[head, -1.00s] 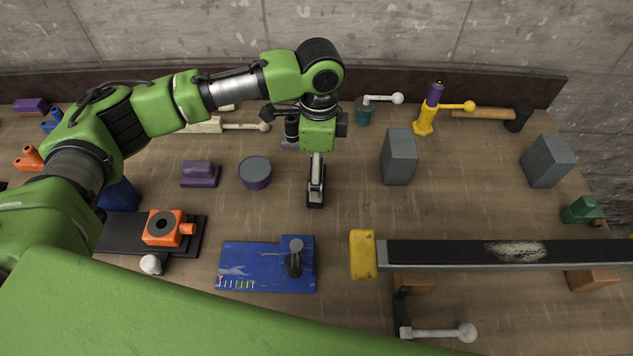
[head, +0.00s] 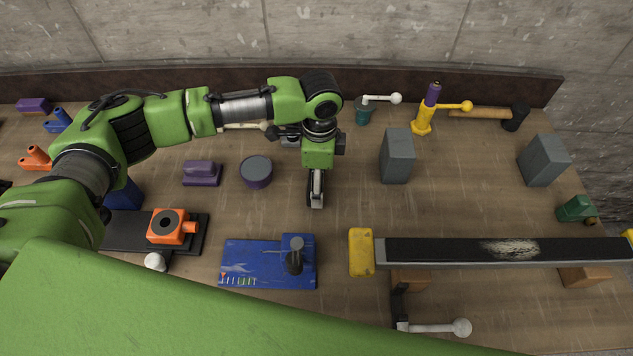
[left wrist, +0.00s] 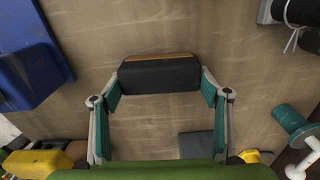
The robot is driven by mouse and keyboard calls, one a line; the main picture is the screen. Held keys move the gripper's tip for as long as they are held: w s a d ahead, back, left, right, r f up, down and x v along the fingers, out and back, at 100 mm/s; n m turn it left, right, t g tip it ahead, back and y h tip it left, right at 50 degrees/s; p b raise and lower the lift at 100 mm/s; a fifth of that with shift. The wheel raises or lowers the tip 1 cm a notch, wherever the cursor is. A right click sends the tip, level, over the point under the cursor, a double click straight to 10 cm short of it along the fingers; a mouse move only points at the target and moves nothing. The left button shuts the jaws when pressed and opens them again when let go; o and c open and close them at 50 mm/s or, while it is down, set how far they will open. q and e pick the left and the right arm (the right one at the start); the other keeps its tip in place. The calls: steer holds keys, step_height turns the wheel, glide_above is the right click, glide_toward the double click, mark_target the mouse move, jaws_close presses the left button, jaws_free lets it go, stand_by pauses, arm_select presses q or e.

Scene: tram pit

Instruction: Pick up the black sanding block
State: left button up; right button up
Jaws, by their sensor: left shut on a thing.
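The black sanding block (left wrist: 158,75) has a thin tan strip along one edge. It lies across between the two fingertips of my left gripper (left wrist: 160,82) in the left wrist view, touching both. In the head view, my left gripper (head: 316,190) points down at the middle of the bench, and the small dark block (head: 316,203) shows at its tips, partly hidden by the fingers. The left gripper is shut on the block. I cannot tell whether the block is clear of the bench top. My right gripper is not in view.
A purple round tin (head: 256,172) stands left of the gripper and a grey block (head: 397,157) right. In front lie a blue plate (head: 240,262) with a dark knob and a long black-topped bar (head: 440,250) with a yellow end. Bare wood surrounds the gripper.

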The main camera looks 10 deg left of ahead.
arm_select(q)
step_height(320, 180, up, 9)
steer(key=shift+f+b, duration=0.1)
steer(key=shift+b, duration=0.9)
steer(key=shift+r, duration=0.65)
